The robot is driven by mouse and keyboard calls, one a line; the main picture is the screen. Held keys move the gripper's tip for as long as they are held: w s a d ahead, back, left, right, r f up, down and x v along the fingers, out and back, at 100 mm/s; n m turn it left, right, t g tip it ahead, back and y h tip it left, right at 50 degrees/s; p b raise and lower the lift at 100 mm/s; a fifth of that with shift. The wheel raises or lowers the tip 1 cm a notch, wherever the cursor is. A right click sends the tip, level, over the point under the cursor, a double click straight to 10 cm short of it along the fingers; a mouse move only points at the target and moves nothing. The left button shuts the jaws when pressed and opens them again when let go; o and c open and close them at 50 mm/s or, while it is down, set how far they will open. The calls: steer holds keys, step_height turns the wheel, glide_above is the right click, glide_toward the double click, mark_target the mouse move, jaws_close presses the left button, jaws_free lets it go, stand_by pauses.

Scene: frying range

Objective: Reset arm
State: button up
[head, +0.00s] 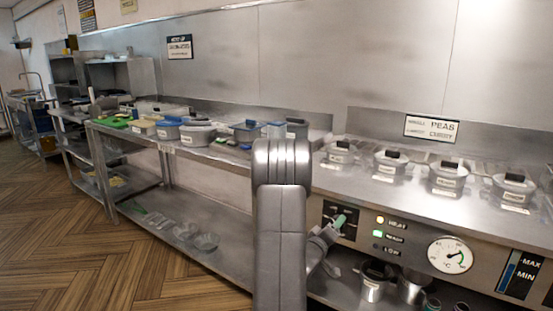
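My arm rises in the middle of the head view and bends at the top, in front of the steel counter (385,188). My gripper (332,232) shows only in small part, just right of the arm, low in front of the range's control panel (400,228). A green piece (340,221) shows at its end, against a dark plate on the panel. I cannot tell whether the gripper touches it or whether its fingers are open or shut. The rest of the wrist is hidden behind the arm.
Several lidded pots (448,178) stand on the right counter. A dial (450,255) and lit green and yellow lamps are on the panel. Containers (198,133) line the left counter. Metal pots (374,282) stand below. The wooden floor (130,250) at left is clear.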

steer(key=shift+w+d, duration=0.3)
steer(key=shift+w, duration=0.1)
steer(key=v, duration=1.4)
steer(key=x, duration=1.4)
steer(key=s+a+m+b, duration=0.4)
steer(key=s+m+b, duration=0.2)
steer(key=m, duration=0.6)
steer(key=shift+s+a, duration=0.1)
steer(key=shift+s, duration=0.05)
